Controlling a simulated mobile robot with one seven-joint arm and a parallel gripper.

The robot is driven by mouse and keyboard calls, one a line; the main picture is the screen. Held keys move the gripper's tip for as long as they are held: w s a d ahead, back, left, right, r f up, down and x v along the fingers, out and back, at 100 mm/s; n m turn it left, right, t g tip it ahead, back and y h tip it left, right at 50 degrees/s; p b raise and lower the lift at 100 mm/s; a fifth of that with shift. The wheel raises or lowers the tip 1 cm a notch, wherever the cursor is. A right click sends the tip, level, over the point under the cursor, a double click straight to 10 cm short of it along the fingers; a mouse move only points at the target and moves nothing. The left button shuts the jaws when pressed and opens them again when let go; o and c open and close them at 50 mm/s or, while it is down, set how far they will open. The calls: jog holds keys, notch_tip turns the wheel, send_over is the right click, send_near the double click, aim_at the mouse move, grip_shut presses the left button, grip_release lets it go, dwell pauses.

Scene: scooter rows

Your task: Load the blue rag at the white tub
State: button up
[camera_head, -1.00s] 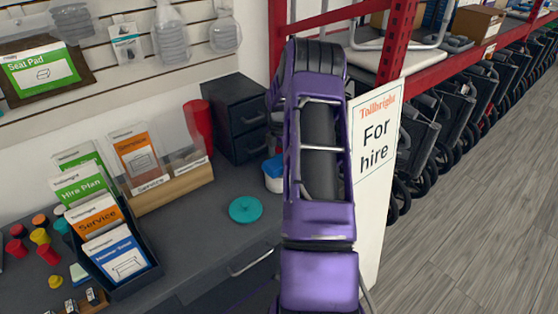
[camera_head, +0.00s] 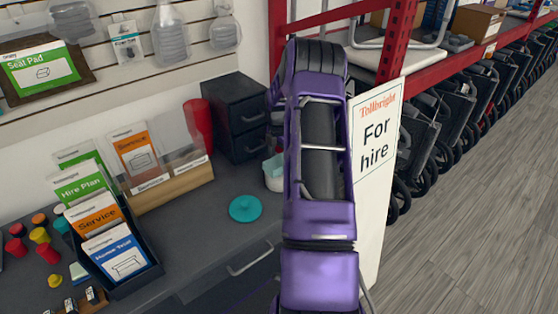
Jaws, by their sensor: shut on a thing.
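The white tub (camera_head: 273,183) stands on the dark grey counter, just left of my purple arm, which covers its right side. Something pale green (camera_head: 274,165) shows at its mouth; I cannot tell whether this is its inside or a thing in it. Only a small dark grey part of my gripper (camera_head: 276,132) shows beside the arm, above the tub; its fingertips are hidden. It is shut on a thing. I see no blue rag now; what is held is behind my arm.
A round teal lid (camera_head: 245,208) lies on the counter left of the tub. A black drawer unit (camera_head: 240,115) stands behind, with a red cylinder (camera_head: 198,122). Leaflet holders (camera_head: 112,250) fill the left. A "For hire" sign (camera_head: 376,150) and red rack post (camera_head: 396,45) stand right.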

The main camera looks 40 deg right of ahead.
aim_at(279, 161)
jog(key=shift+r+p, duration=1.2)
jog(key=shift+r, duration=2.3)
